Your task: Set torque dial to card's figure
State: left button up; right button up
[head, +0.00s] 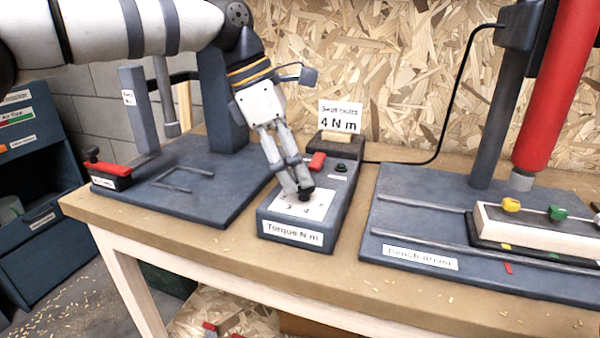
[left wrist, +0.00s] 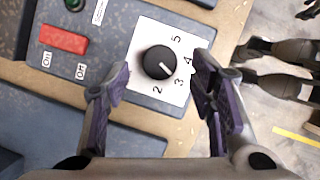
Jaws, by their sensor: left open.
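The torque box (head: 292,232), labelled "Torque N m", stands on the bench with a black dial knob (head: 305,194) on a white scale plate. In the left wrist view the knob (left wrist: 158,62) sits among the figures 2, 3, 4 and 5, and its white pointer line points at about 3. The card (head: 340,117) behind the box reads "Seat bolts 4 N m". My left gripper (head: 297,190) is open above the plate, its fingers (left wrist: 161,68) on either side of the knob with gaps showing. Contact cannot be told. My right gripper is not recognisable.
A red switch (left wrist: 64,40) marked On and Off and a green button (left wrist: 75,4) share the torque box. A bench driver stand (head: 410,262) is right of it, and a grey lever press base (head: 190,195) is left. Bare bench (head: 345,270) shows in front.

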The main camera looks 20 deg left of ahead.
aim_at(304, 190)
pick_arm(q)
jog(key=shift+x, duration=1.05)
jog(key=c, duration=1.1)
jog(key=shift+s+r+n+p, duration=0.1)
jog(key=shift+r+n+p, duration=0.2)
jog(key=shift+n+p, duration=0.2)
jog(key=shift+s+r+n+t+y+p, duration=0.1)
jog(key=shift+n+t+y+p, duration=0.2)
jog(key=shift+n+t+p, duration=0.6)
jog(key=shift+d+n, duration=0.1)
jog(key=shift+n, duration=0.5)
jog(key=shift+f+n+y, duration=0.35)
jog(key=shift+n+y, duration=0.05)
jog(key=shift+n, duration=0.5)
jog(key=shift+d+n+t+y, duration=0.15)
jog(key=shift+n+t+y, duration=0.4)
jog(key=shift+n, duration=1.35)
pick_arm(e)
jog(key=shift+t, duration=0.9)
jog(key=shift+w+r, duration=1.85)
jog(key=shift+w, duration=0.15)
pick_arm(q)
jog(key=shift+f, duration=0.1)
